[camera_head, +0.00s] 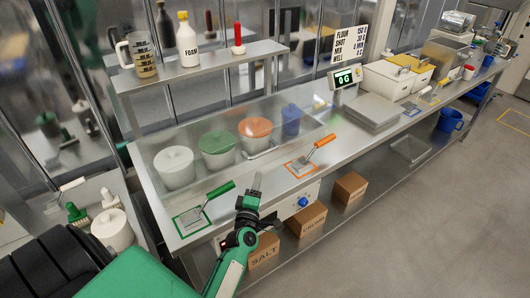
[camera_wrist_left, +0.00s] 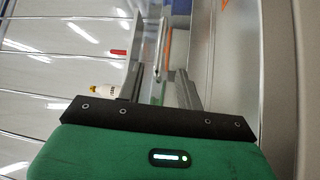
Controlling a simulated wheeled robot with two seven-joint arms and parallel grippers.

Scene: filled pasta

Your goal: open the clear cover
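The clear cover (camera_head: 238,166) is a long see-through lid over the row of pots on the steel counter, and it looks down. Under it stand a white pot (camera_head: 174,168), a pot with a green lid (camera_head: 217,143), a pot with an orange lid (camera_head: 255,127) and a blue container (camera_head: 291,121). My left gripper (camera_head: 257,183) is in front of the cover, near its front edge. In the left wrist view the fingers (camera_wrist_left: 162,75) are apart, with a thin pale bar (camera_wrist_left: 160,42) between them. I cannot tell whether they touch it. My right gripper is out of view.
A green-handled scraper (camera_head: 208,204) and an orange-handled one (camera_head: 312,152) lie on the counter in front of the cover. A shelf (camera_head: 205,68) with a jug, a foam bottle and a red-handled tool stands behind. A scale display (camera_head: 345,77) is to the right.

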